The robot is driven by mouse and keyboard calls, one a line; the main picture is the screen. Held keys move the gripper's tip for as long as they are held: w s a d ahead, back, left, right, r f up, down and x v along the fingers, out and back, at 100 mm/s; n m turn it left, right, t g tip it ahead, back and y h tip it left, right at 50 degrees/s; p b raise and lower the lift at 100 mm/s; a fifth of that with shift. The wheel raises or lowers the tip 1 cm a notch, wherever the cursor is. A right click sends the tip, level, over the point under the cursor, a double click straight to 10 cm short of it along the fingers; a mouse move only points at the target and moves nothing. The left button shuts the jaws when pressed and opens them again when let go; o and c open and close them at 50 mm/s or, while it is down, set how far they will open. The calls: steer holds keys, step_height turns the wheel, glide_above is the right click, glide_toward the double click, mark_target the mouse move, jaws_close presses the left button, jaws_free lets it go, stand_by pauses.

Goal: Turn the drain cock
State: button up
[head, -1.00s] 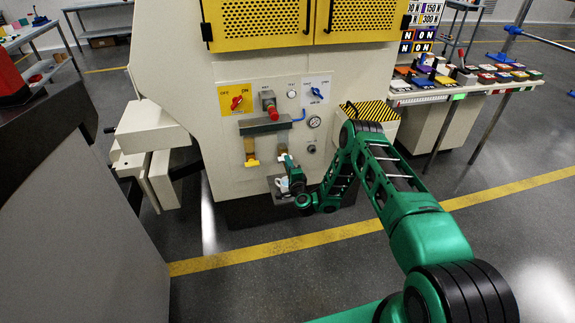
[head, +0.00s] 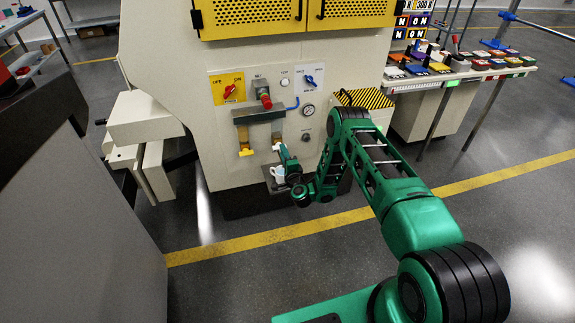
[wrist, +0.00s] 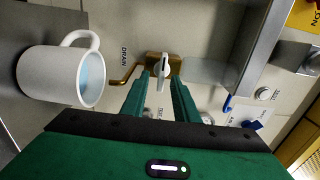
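The drain cock (wrist: 162,68) shows in the wrist view as a white lever on a brass body, beside the word DRAIN on the machine's panel. A bent brass pipe leads from it. My gripper (wrist: 160,78) is open, with a green finger on either side of the lever. The lever lies between the fingertips, with gaps visible on both sides. In the head view my gripper (head: 285,157) is low at the panel, partly covering the white cock (head: 277,147).
A white mug (wrist: 62,77) stands close beside the cock, on a small shelf under it in the head view. A grey ledge (head: 258,115) juts out above. A yellow-handled valve (head: 246,150) is to the left. Knobs and a gauge (head: 308,110) sit higher.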

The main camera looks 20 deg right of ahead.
steer(key=s, duration=0.9)
steer(key=shift+s, duration=0.2)
steer(key=shift+d, duration=0.1)
stand_by(0.5)
